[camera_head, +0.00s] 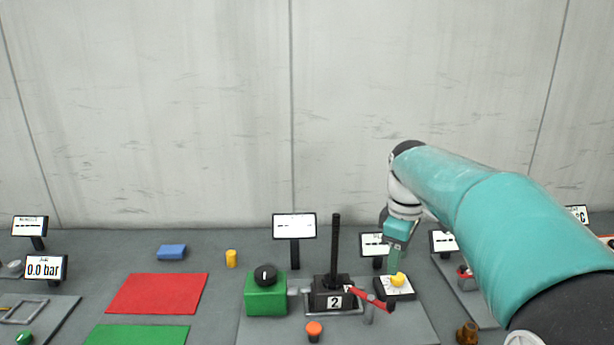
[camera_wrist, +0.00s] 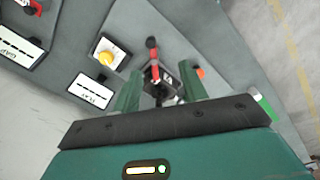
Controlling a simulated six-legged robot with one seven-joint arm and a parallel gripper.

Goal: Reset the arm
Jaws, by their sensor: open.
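My arm reaches in from the right in the head view, and my gripper (camera_head: 397,262) points down just behind the white plate with a yellow knob (camera_head: 397,280). In the wrist view my gripper (camera_wrist: 158,82) has its two green fingers spread apart with no object held between them. The black screw jack marked 2 (camera_head: 332,296), with a tall dark post and a red handle (camera_head: 372,297), stands left of my gripper. In the wrist view the jack (camera_wrist: 158,72) shows beyond the fingers, and part of it is hidden.
A green box with a black knob (camera_head: 266,299) and an orange button (camera_head: 314,330) are near the jack. Sign stands (camera_head: 294,227) line the back. A red mat (camera_head: 158,293), blue block (camera_head: 172,252) and yellow cylinder (camera_head: 231,258) lie left. A brown object (camera_head: 467,333) stands right.

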